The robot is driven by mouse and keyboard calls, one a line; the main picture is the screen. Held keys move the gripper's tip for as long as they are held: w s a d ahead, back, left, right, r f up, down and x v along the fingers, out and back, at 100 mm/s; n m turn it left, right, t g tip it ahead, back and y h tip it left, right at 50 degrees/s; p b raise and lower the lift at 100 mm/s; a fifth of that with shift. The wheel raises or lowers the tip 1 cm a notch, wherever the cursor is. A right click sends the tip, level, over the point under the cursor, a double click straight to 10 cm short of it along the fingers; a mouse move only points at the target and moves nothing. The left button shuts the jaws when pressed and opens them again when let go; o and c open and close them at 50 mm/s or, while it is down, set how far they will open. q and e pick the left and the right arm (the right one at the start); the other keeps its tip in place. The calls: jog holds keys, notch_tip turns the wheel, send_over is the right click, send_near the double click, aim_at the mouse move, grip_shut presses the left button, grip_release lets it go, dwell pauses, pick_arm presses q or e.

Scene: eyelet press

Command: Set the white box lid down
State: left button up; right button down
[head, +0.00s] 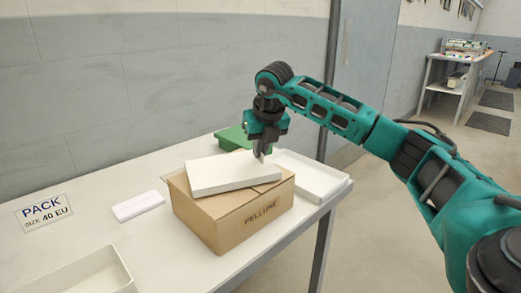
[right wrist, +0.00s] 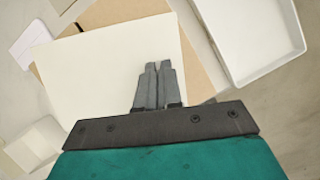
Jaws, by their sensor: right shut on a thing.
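My left gripper is out of view.
A shallow white tray (head: 328,183) lies right of the box near the table edge. A white packet (head: 137,206), a PACK SIZE 40 EU sign (head: 43,212) and another white tray (head: 125,287) are at left. Bare table (head: 105,190) lies between.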

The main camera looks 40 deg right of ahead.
jog(key=shift+r, duration=0.1)
jog(key=shift+f, duration=0.45)
jog(key=c, duration=1.3)
grip_release()
jog(key=shift+r, duration=0.25)
jog(key=p+v, duration=0.2)
jog(key=v, duration=1)
jog(key=shift+r, duration=0.25)
